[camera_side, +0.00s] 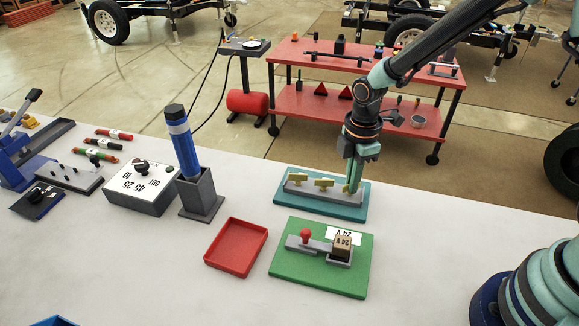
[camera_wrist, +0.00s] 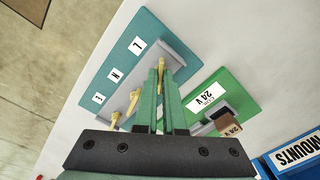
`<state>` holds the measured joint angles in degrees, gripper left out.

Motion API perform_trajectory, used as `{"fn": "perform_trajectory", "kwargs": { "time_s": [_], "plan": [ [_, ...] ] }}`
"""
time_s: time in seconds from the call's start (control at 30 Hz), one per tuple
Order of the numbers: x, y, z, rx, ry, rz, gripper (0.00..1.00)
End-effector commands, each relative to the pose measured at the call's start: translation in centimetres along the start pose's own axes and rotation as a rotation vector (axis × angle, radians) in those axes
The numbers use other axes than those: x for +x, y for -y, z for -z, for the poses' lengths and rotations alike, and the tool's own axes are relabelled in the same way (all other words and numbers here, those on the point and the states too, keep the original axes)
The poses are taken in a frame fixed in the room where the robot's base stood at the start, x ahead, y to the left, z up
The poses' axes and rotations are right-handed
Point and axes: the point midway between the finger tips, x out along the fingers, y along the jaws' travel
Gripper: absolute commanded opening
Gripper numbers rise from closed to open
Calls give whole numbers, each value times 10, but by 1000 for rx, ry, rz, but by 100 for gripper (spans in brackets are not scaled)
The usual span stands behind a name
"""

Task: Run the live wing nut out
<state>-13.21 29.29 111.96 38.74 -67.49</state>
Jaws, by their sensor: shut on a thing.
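Three brass wing nuts stand in a row on a grey bar on a teal board (camera_side: 281,199). In the side view they are the left one (camera_side: 297,178), the middle one (camera_side: 323,183) and the right one (camera_side: 347,188). My gripper (camera_side: 354,184) points down at the right end of the bar, shut on the right wing nut. In the wrist view that nut (camera_wrist: 160,68) stands up between my green fingertips (camera_wrist: 160,84). The middle nut (camera_wrist: 133,100) and the left nut (camera_wrist: 115,118) are free. White labels (camera_wrist: 137,46) lie beside them. No picture marks which nut is live.
A green board (camera_side: 318,277) in front carries a red-knobbed switch (camera_side: 305,236) and a tan 24 V block (camera_side: 343,246). An empty red tray (camera_side: 236,247) lies left of it. A holder with a blue cylinder (camera_side: 184,143) and a dial box (camera_side: 142,187) stand farther left.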

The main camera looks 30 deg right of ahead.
Motion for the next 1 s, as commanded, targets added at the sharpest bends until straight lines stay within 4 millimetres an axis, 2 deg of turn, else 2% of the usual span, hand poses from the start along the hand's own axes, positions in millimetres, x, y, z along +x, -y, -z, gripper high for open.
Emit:
{"fn": "perform_trajectory", "kwargs": {
  "time_s": [0.6,1.0],
  "plan": [
    [4,1,-2,-570,0,4,0],
    [4,1,-3,-811,0,4,0]
  ]
}}
